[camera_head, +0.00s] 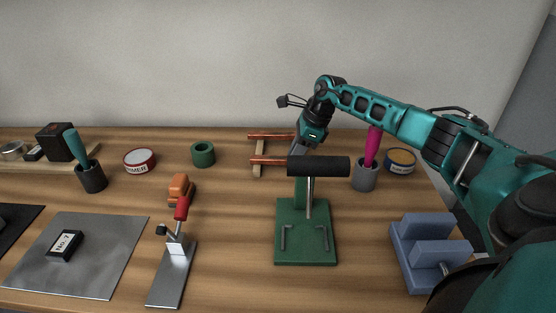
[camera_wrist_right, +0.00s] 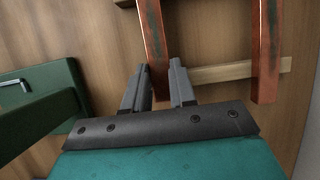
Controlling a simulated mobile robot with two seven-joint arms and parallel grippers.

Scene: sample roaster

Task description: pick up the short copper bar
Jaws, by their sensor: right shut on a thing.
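Two copper bars lie side by side across a wooden rack. My right gripper (camera_head: 299,151) reaches down at their right ends, behind the black press handle. In the right wrist view the gripper (camera_wrist_right: 161,84) is shut on the end of the near copper bar (camera_wrist_right: 153,40); this bar also shows in the head view (camera_head: 267,160). The far copper bar (camera_wrist_right: 267,45) lies apart from the fingers, at the back of the rack in the head view (camera_head: 270,136). I cannot tell which bar is shorter, nor whether the held one is raised. My left gripper is out of view.
The green press (camera_head: 305,235) with its black handle (camera_head: 318,166) stands just in front of the rack. A grey cup with a magenta-handled tool (camera_head: 365,178) and a blue tin (camera_head: 400,160) stand right. A green ring (camera_head: 203,154) stands left. Bare wood lies between ring and rack.

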